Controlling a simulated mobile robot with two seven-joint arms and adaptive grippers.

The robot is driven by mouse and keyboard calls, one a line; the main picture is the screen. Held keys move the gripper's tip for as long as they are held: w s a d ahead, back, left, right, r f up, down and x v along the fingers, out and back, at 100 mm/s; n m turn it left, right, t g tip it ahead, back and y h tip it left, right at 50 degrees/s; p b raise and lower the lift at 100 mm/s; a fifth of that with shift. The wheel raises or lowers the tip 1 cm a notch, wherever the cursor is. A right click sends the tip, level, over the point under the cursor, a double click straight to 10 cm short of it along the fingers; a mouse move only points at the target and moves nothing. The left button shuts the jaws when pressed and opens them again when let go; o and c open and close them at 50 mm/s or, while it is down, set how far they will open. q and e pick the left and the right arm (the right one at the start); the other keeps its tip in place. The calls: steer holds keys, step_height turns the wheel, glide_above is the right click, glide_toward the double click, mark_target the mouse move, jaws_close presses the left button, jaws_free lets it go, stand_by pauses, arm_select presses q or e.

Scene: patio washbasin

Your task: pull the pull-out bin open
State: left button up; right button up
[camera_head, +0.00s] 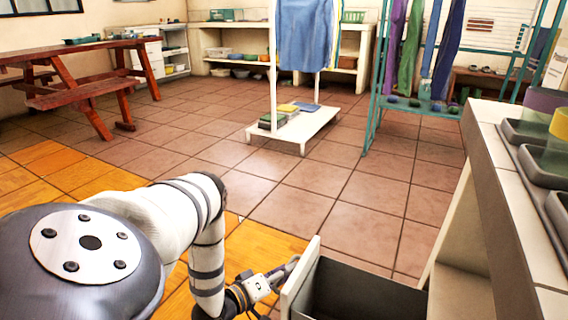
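The pull-out bin is at the bottom centre-right, with a pale front panel (299,283) and a dark box (365,292) behind it. It stands out from under the washbasin counter, and its open top shows a dark inside. Its lower part is cut off by the picture's edge. My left gripper (284,271) is low at the outer face of the front panel, its fingers pointing toward the panel. The fingertips are small and partly hidden, so I cannot tell whether they are closed on a handle. My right gripper is not in view.
The counter (489,139) with dark basins (540,150) runs along the right. A white rack (312,129) with a blue cloth and a teal rack (372,140) with hanging cloths stand farther back. A red-brown picnic table (80,90) is far left. The tiled floor between is clear.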

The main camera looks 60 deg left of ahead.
arm_select(q)
steer(key=v, duration=1.2)
